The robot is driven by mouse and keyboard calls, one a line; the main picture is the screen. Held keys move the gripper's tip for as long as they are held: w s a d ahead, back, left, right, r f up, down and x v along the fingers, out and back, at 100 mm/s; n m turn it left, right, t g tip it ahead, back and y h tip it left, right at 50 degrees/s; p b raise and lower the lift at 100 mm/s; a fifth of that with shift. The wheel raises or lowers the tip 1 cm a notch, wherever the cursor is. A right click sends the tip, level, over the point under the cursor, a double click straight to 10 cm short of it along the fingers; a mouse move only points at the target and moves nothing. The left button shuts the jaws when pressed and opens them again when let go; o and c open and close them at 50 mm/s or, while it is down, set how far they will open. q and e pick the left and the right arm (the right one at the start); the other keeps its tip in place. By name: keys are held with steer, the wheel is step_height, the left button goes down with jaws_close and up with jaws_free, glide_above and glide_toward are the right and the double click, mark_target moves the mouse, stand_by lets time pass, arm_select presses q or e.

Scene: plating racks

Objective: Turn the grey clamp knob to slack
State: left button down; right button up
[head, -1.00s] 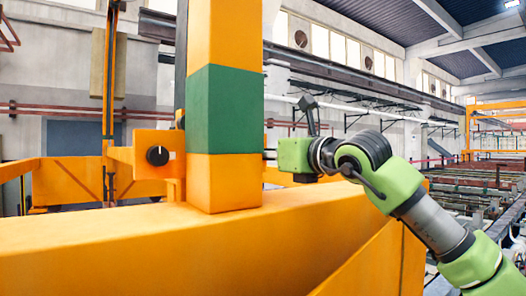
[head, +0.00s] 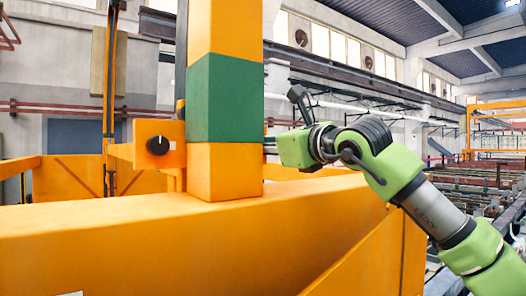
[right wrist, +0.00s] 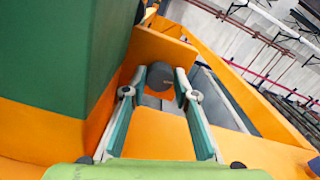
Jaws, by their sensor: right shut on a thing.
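In the right wrist view, a dark grey round knob (right wrist: 160,75) stands out from an orange plate (right wrist: 158,43). My right gripper (right wrist: 160,80) has one finger on each side of the knob and is shut on it. In the head view my right gripper (head: 270,147) reaches left behind the orange and green post (head: 225,100); its fingertips and the knob it holds are hidden there. Another dark knob (head: 158,146) with a small white mark shows on an orange plate left of the post, with no gripper at it. My left gripper is not in view.
A wide orange beam (head: 150,235) runs across the front under the post. In the right wrist view the post's green side (right wrist: 60,60) is close on the left. Racks (head: 480,180) fill the hall at the far right.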

steer(key=n+b, duration=0.1)
steer(key=n, duration=0.2)
steer(key=shift+s+n, duration=0.1)
steer(key=shift+n, duration=0.3)
steer(key=n, duration=0.3)
steer(key=shift+a+n, duration=0.1)
steer(key=shift+n, duration=0.2)
steer(key=n, duration=0.3)
steer(key=shift+n, duration=0.3)
steer(key=shift+f+n, duration=0.2)
steer(key=shift+n, duration=1.6)
steer(key=o, duration=1.1)
steer(key=shift+s, duration=0.1)
